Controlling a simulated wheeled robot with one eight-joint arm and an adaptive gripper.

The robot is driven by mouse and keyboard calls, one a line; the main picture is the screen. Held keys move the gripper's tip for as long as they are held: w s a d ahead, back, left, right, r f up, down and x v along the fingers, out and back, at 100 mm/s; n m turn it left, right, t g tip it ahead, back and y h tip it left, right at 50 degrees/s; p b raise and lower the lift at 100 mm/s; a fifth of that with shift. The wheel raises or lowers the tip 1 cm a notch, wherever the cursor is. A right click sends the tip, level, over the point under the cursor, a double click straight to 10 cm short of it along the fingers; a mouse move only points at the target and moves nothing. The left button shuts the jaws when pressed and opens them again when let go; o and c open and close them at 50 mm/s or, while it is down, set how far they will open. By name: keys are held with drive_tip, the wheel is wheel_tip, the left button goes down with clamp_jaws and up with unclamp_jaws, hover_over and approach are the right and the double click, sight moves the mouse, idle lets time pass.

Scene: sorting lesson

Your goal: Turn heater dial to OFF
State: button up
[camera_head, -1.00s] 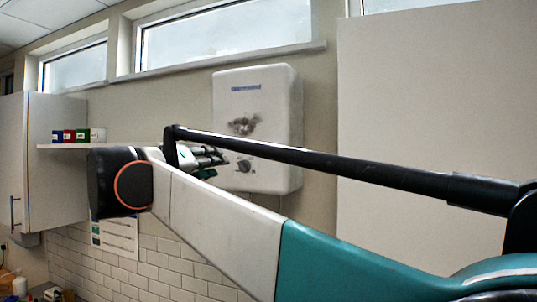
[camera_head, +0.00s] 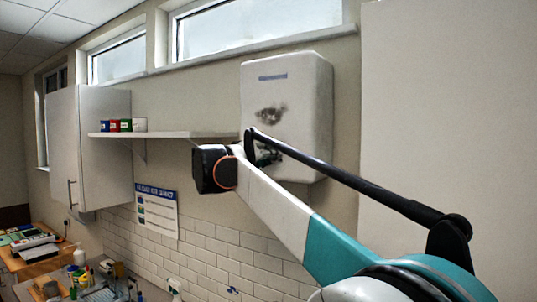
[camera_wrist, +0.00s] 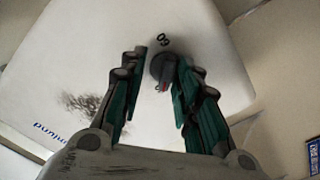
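The heater is a white box with rounded corners (camera_head: 312,85) on the wall, with a dark smudge on its front. Its dark round dial (camera_wrist: 160,66) shows in the wrist view, with a red mark on its lower edge and an upside-down "60" printed beside it. My gripper (camera_wrist: 161,58) is open, with green and black fingers on either side of the dial. The dial is closer to the right finger and partly overlapped by it; I cannot tell if they touch. In the head view my arm hides the dial and most of the gripper.
A shelf (camera_head: 170,135) with several small coloured boxes is left of the heater, beside a white cabinet (camera_head: 105,145). A poster (camera_head: 157,210) hangs below the shelf. A cluttered counter is at lower left. A plain pale panel (camera_head: 450,110) stands right of the heater.

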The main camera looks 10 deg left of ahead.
drive_tip(key=shift+w+a+f, duration=0.25)
drive_tip(key=shift+w+a, duration=0.05)
drive_tip(key=shift+a, duration=0.2)
drive_tip(key=shift+d+r, duration=0.1)
drive_tip(key=shift+d, duration=0.15)
drive_tip(key=c, duration=0.3)
drive_tip(key=shift+s, duration=0.15)
clamp_jaws()
drive_tip(key=shift+a, duration=0.1)
